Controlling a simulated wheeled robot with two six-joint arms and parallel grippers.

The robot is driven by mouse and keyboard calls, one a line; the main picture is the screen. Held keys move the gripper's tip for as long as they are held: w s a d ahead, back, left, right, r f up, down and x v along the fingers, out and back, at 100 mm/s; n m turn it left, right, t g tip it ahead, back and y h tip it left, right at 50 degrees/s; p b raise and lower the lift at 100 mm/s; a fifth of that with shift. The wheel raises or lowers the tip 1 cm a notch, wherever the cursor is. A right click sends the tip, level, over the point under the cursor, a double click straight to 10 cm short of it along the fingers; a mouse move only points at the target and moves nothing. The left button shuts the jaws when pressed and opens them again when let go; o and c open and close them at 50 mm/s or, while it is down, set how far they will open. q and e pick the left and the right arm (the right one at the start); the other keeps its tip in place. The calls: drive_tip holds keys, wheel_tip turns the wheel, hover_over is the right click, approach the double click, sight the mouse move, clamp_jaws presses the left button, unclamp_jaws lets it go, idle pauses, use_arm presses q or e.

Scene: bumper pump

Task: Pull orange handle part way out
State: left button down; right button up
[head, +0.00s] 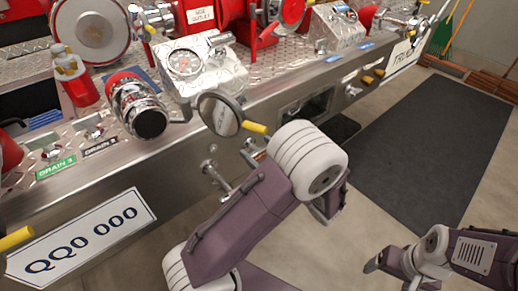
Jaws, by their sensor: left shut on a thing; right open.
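My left arm reaches across the middle of the head view to the front of the silver bumper (260,95). My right gripper (390,270) is open and empty at lower right, over the floor, apart from the bumper.
A round metal cap (220,114) with a yellow lever (254,128) juts out just left of my wrist. A chrome outlet (140,110) and a gauge box (190,70) stand on the bumper. A dark mat (430,140) lies on open floor at right.

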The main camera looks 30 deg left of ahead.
use_arm(q)
drive_tip(key=p+v, duration=0.1)
drive_tip(key=v, duration=0.2)
drive_tip(key=shift+p, duration=0.3)
drive_tip(key=shift+a, duration=0.1)
drive_tip(key=shift+c, duration=0.6)
unclamp_jaws()
drive_tip(key=p+v, duration=0.3)
drive_tip(key=v, duration=0.6)
drive_tip(key=shift+p, duration=0.3)
